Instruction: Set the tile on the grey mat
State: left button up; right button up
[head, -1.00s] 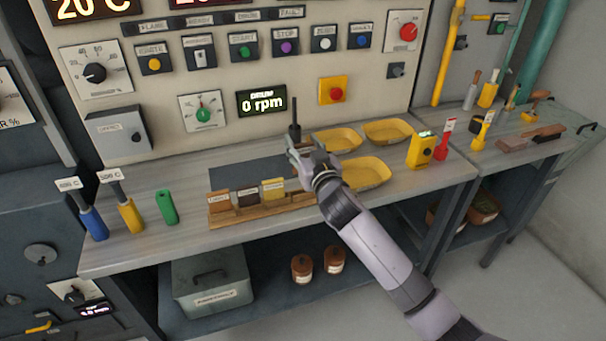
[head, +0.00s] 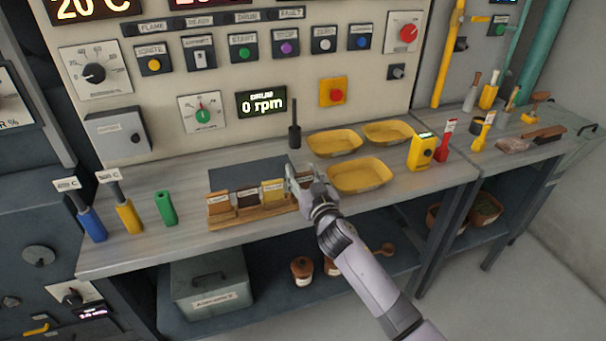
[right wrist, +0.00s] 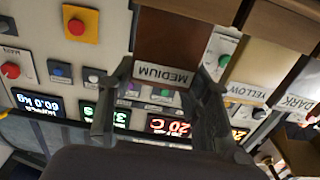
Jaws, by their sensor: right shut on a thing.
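The grey mat (head: 240,175) lies flat on the bench behind a wooden rack (head: 262,218), and its visible part is bare. My right gripper (head: 302,178) is at the rack's right end. It is shut on a brown tile labelled MEDIUM (right wrist: 165,42), which stands between the fingers in the right wrist view. The tile's lower part is close to the rack wood; I cannot tell if it still touches the rack. Three other tiles, a light brown one (head: 218,203), a dark one (head: 248,197) and a yellow one (head: 273,189), stand in the rack. My left gripper is not in view.
Yellow trays (head: 360,176) stand right of the gripper. A dark upright tool (head: 294,132) stands behind it. The control panel rises behind the bench.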

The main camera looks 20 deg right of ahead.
jog(key=o, duration=1.3)
jog(key=shift+f, duration=0.1)
jog(key=shift+s+f, duration=0.1)
jog(key=shift+s, duration=0.25)
jog(key=shift+s+d+r+b, duration=0.1)
jog(key=shift+s+b, duration=0.65)
jog(key=shift+s, duration=3.45)
jog(key=shift+s+r+b, duration=0.1)
jog(key=shift+s+b, duration=0.65)
jog(key=shift+s, duration=3.4)
